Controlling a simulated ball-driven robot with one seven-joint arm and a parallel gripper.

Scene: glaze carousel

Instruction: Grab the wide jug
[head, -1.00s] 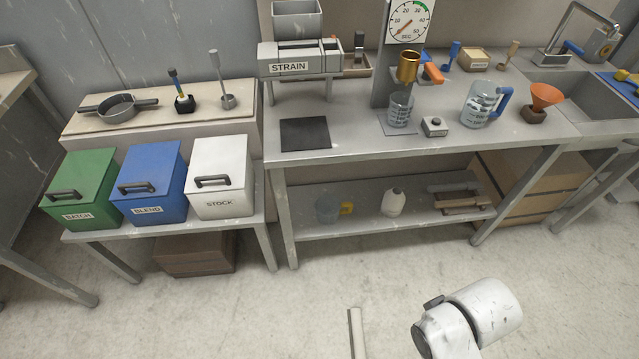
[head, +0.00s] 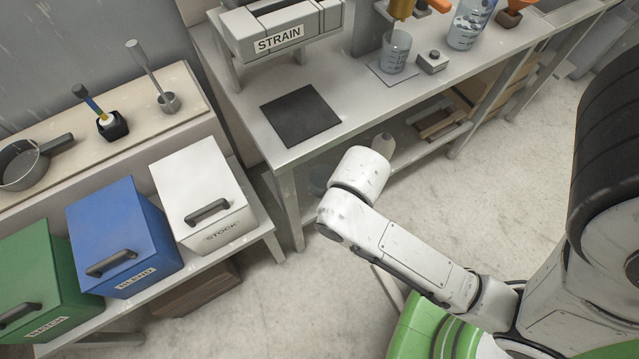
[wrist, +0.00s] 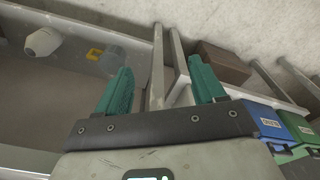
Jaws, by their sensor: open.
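Several clear jugs are in view, and I cannot tell for certain which one is the wide jug. A squat clear jug with a yellow handle (wrist: 95,54) stands on the lower shelf, left of my fingers in the wrist view. In the head view it is mostly hidden behind my arm. A larger clear jug (head: 467,27) stands on the bench top, cut by the top edge. A smaller graduated jug (head: 396,52) stands on the bench below the brass funnel. My gripper (wrist: 160,66) is open and empty, with its two teal fingers apart. In the head view it is out of sight.
A white bottle (wrist: 42,42) stands on the lower shelf beyond the yellow-handled jug. The bench (head: 262,85) has a bare dark mat (head: 300,115) and the strainer unit (head: 280,32). White, blue and green lidded bins stand left. The floor (head: 490,180) right of my arm is clear.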

